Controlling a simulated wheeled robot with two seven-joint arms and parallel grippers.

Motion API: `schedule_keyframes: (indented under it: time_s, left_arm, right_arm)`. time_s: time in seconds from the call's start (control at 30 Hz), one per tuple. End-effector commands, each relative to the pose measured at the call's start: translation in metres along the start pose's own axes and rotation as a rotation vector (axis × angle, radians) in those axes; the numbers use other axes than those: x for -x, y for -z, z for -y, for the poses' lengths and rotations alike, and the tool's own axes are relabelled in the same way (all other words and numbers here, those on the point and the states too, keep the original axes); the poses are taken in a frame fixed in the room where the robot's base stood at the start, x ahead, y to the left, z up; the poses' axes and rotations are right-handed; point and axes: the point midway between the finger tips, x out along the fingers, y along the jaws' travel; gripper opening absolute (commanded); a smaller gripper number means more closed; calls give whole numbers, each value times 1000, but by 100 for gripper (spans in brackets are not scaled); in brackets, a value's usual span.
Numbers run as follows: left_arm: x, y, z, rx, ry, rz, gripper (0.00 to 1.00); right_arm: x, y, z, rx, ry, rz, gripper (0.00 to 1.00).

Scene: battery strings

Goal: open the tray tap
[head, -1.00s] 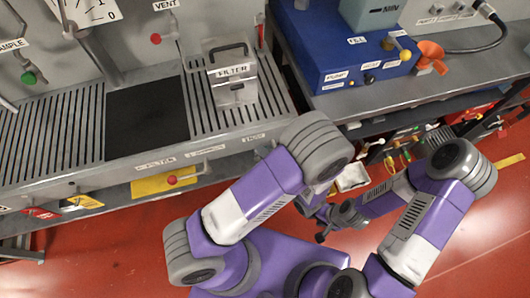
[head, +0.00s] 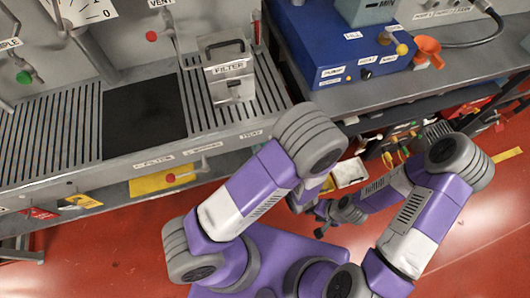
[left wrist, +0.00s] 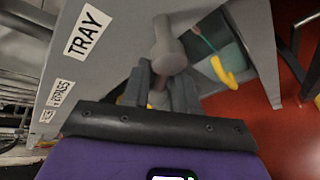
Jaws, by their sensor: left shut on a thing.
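In the left wrist view a grey panel carries a TRAY label (left wrist: 88,30). Beside that label is a grey tap (left wrist: 168,52) with a rounded stem. My left gripper (left wrist: 160,88) is shut at the lower end of this tap, with a bit of yellow showing between the fingers. The exact grip is partly hidden by the fingers. In the head view the left gripper is hidden behind its own arm. My right gripper (head: 323,222) hangs low above the floor, away from the bench; its fingers are too small to read.
A bench with a grated top (head: 45,130), a FILTER box (head: 230,75) and a blue unit (head: 340,45) stand at the back. A shelf of tools lies below the right bench.

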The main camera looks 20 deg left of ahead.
Motion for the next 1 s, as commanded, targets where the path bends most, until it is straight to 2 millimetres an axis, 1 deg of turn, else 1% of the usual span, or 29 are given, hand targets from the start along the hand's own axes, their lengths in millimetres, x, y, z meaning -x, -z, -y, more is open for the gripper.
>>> schedule_keyframes:
  time_s: [0.03,0.17,0.2,0.27,0.67,0.77,1.0]
  left_arm:
    - [-1,6,0,-7,0,-16,0]
    - [-1,6,0,-8,0,-16,0]
    - [-1,6,0,-9,0,-16,29]
    - [-1,6,0,-9,0,-16,37]
    - [1,2,0,-5,1,-5,37]
    - [10,1,0,-5,2,-3,37]
    - [51,1,-1,-7,3,-3,37]
  right_arm:
    - [0,0,0,0,0,0,37]
    - [0,0,0,0,0,0,37]
    - [0,0,0,0,0,0,37]
    - [0,0,0,0,0,0,37]
    - [0,0,0,0,0,0,37]
    - [4,0,1,0,0,0,37]
    - [16,-1,6,0,0,0,37]
